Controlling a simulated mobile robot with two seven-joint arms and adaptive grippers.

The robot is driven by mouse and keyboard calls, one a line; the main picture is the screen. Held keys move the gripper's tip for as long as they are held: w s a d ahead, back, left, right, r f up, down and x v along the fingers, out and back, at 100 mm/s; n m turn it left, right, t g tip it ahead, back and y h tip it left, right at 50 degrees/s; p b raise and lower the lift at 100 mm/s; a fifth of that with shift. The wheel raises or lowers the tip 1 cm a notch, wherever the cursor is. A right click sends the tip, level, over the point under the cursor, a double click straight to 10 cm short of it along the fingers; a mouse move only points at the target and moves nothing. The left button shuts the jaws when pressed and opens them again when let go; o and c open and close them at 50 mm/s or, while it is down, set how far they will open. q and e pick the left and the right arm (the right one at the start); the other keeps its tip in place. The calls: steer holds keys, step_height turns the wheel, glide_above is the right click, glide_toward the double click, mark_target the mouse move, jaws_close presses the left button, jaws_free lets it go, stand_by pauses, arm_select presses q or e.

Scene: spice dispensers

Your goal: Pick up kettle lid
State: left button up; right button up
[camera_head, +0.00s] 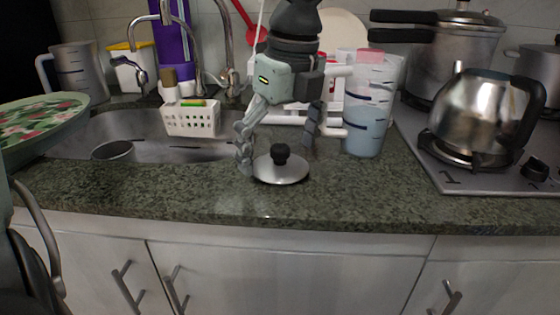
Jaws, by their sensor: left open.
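The kettle lid (281,172) is a small round metal disc with a black knob (281,152) on top. I see no clear contact with the lid. The metal kettle (478,105) with a black handle stands on the stove at the right. My right gripper is not in view.
A measuring cup with bluish contents (365,133) stands right of the gripper. The sink (140,145) with a white basket (191,119) is to the left. A pressure cooker (450,50) stands behind the kettle on the stove. The counter's front strip is clear around the lid.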

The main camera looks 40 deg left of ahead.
arm_select(q)
steer(key=shift+c, duration=0.5)
steer(key=c, duration=1.2)
steer(key=shift+s+f, duration=0.1)
steer(key=shift+s, duration=0.05)
steer(key=shift+c, duration=1.4)
